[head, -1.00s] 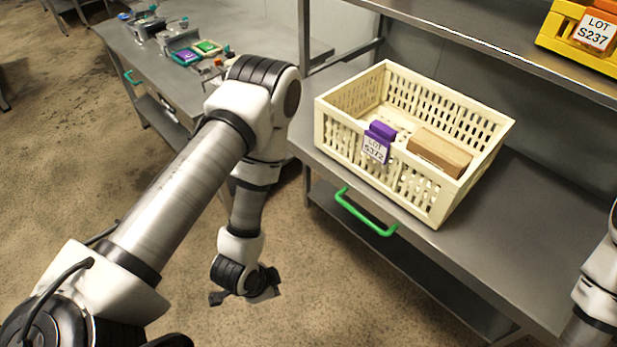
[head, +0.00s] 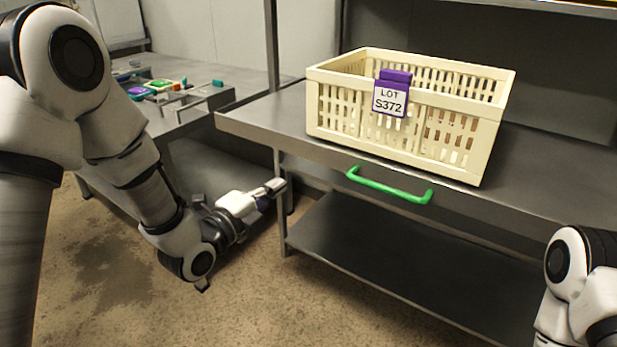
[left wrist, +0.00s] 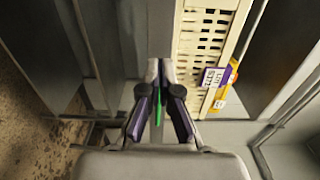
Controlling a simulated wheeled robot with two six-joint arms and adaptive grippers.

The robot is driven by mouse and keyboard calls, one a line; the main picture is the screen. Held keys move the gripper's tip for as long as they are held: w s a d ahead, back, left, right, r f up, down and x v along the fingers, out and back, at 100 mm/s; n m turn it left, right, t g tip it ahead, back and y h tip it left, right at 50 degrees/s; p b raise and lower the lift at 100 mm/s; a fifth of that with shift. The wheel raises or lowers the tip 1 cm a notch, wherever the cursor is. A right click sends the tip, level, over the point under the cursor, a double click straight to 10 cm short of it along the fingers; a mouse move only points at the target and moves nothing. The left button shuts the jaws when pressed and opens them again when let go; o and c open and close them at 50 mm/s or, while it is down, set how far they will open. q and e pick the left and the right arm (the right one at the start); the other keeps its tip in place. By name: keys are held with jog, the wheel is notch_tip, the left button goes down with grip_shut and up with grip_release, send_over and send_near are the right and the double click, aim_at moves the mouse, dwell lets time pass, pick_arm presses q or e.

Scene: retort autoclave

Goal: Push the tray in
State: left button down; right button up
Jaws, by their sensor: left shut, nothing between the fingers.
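A steel tray surface (head: 262,121) with a green handle (head: 390,187) on its front edge carries a cream slatted crate (head: 330,132). A purple tag reading LOT S372 (head: 391,95) hangs on the crate's front. My left gripper (head: 277,186) is shut and empty, in front of and below the tray's front edge, left of the handle. In the left wrist view its fingers (left wrist: 160,68) are together, with a bit of green handle (left wrist: 158,112) showing between them. The crate (left wrist: 208,35) lies to their right there. Contact with the tray is not visible. My right gripper is out of view.
A lower steel shelf (head: 400,262) lies beneath the tray. A side bench (head: 185,125) with small coloured items stands at the back left. A steel post (head: 272,60) rises beside the tray's left end. Open floor (head: 270,300) lies in front.

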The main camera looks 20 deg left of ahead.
aim_at(318, 155)
pick_arm(q)
jog(key=x, duration=1.3)
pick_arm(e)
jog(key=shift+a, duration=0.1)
pick_arm(q)
jog(key=shift+w, duration=0.1)
